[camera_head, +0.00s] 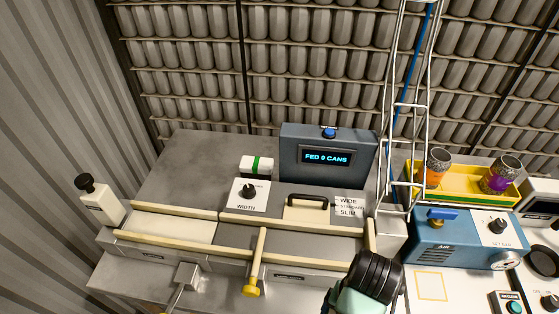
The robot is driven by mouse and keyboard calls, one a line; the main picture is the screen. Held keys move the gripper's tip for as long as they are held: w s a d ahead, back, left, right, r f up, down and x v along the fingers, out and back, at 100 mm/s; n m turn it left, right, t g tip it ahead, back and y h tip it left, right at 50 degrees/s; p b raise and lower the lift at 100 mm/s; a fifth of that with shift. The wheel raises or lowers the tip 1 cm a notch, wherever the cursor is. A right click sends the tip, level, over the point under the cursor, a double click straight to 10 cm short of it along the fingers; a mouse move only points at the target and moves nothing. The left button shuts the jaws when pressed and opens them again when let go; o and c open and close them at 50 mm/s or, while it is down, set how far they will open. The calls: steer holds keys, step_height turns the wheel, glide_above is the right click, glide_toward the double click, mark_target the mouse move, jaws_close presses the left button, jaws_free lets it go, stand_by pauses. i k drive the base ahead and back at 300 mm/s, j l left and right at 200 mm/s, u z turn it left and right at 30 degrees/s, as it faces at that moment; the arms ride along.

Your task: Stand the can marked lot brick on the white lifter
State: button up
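Two cans stand in the yellow tray at the right. One can (436,168) has an orange, brick-like band, and the other can (501,176) has a purple band. Both have grey, speckled ends. Their lot marks are too small to read, so I cannot confirm which is lot brick. I cannot make out the white lifter for certain. A black ribbed and mint-green part at the bottom centre appears to be my arm. My gripper's fingers are not visible.
The yellow tray (462,195) stands behind a blue air unit (455,244). A wire chute (407,130) rises beside it. A feeder with cream rails (170,245) and a grey display box (300,170) reading "FED 0 CANS" fill the left and middle. A yellow-outlined square (431,286) is bare.

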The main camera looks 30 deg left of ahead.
mark_target(158, 226)
steer(key=k+j+u, duration=0.1)
steer(key=k+u, duration=0.4)
steer(key=u, duration=1.45)
steer(key=i+l+u, duration=0.2)
steer(key=l, duration=0.2)
steer(key=i+l+u, duration=0.15)
steer(key=l, duration=0.25)
steer(key=i+l+u, duration=0.2)
steer(key=l, duration=0.25)
steer(key=k+j, duration=0.05)
steer(key=k, duration=0.05)
